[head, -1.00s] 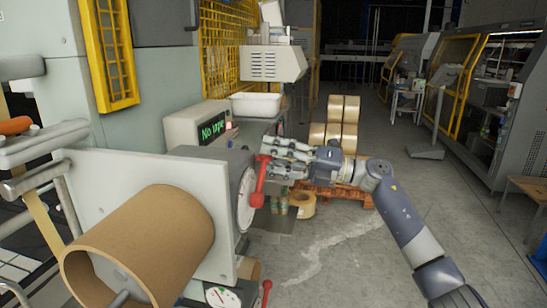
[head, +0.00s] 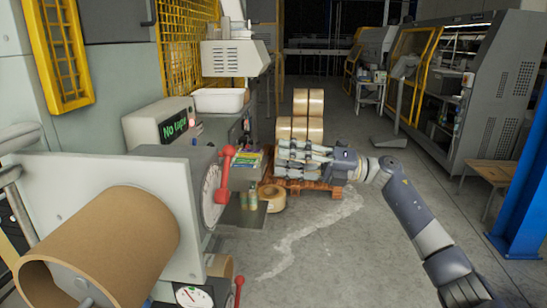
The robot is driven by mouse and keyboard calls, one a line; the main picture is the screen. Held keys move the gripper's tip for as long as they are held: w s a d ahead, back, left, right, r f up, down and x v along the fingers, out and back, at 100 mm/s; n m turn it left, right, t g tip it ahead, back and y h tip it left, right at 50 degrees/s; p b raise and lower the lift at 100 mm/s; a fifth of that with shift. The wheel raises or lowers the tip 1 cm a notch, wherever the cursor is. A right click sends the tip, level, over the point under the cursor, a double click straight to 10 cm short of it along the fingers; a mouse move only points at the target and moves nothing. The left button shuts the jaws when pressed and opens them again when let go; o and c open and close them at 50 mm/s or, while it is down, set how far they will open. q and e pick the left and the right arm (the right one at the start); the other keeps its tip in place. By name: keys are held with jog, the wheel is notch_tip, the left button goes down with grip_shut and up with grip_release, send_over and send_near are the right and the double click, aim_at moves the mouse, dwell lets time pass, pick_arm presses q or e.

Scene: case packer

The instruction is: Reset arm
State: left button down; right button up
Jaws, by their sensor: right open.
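My right arm comes in from the lower right, and its gripper (head: 282,158) points left over the floor, in front of the pallet. Its fingers are apart and nothing shows between them. It is clear of the red lever (head: 227,160) on the machine's dial, with a gap to the lever's right. My left gripper is not in view.
A large cardboard roll (head: 105,245) sits on the machine at lower left. A display box (head: 160,124) reads "No tape". Tape rolls (head: 300,130) are stacked on a wooden pallet (head: 325,192). A blue post (head: 528,200) stands at right. The floor between is open.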

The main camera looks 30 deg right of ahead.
jog(key=shift+d, duration=0.1)
dwell(0.4)
